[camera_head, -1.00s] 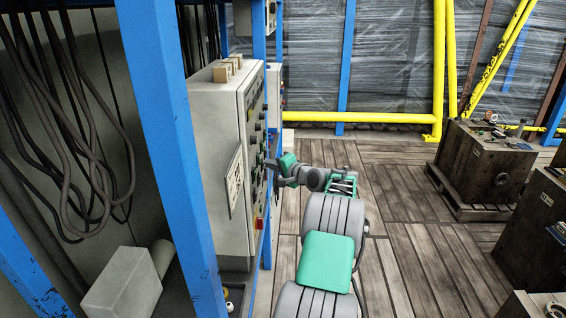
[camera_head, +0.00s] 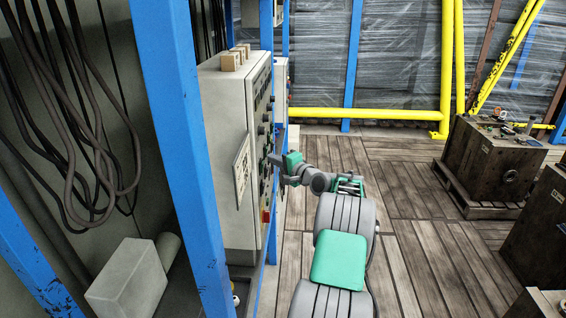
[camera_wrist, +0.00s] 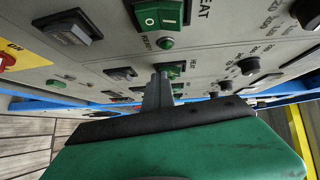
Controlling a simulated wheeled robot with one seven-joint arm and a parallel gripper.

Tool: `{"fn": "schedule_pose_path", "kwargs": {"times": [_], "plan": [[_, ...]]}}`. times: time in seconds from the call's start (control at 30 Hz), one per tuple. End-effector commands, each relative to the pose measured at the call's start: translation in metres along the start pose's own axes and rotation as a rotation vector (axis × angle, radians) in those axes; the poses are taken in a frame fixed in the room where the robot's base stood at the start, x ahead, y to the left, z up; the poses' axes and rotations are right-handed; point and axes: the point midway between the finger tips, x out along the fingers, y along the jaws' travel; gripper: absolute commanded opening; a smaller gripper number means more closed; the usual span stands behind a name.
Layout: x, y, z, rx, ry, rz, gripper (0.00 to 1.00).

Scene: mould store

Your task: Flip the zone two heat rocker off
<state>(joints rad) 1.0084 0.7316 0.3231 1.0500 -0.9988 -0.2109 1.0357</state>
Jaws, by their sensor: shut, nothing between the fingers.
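The grey control cabinet (camera_head: 223,160) stands at centre left, its switch face seen edge-on and turned right. In the wrist view its panel (camera_wrist: 225,40) carries a large green rocker (camera_wrist: 159,14) marked O and I beside the word HEAT. A second green rocker (camera_wrist: 174,69) sits lower, right by my fingertips, partly hidden behind them. I cannot read which zone either belongs to, nor tell the second one's tilt. My gripper (camera_head: 275,161) is shut and empty at the panel face. In the wrist view its fingertips (camera_wrist: 161,77) are at or very near the second rocker; contact is unclear.
Black knobs (camera_wrist: 250,65) and a dark switch (camera_wrist: 68,28) surround the rockers. A red knob on a yellow plate (camera_wrist: 6,60) is at far left. A blue post (camera_head: 175,130) stands left of the cabinet.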

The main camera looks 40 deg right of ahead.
Motion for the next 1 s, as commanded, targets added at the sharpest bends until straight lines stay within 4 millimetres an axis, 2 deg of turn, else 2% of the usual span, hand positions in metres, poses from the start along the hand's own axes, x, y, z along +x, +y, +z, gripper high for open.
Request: {"fn": "schedule_pose_path", "kwargs": {"times": [0.03, 0.2, 0.4, 0.7, 0.83, 1.0], "plan": [[0.002, -0.002, 0.004, 0.000, -0.009, -0.002, 0.00], [0.000, -0.001, 0.002, 0.000, -0.013, -0.003, 0.00], [-0.013, 0.005, -0.020, -0.001, -0.016, -0.004, 0.00], [-0.086, 0.010, -0.019, 0.001, -0.017, -0.003, 0.00], [-0.104, 0.011, -0.019, 0.000, -0.018, -0.003, 0.00], [-0.112, 0.011, -0.019, -0.001, -0.019, -0.003, 0.00]]}}
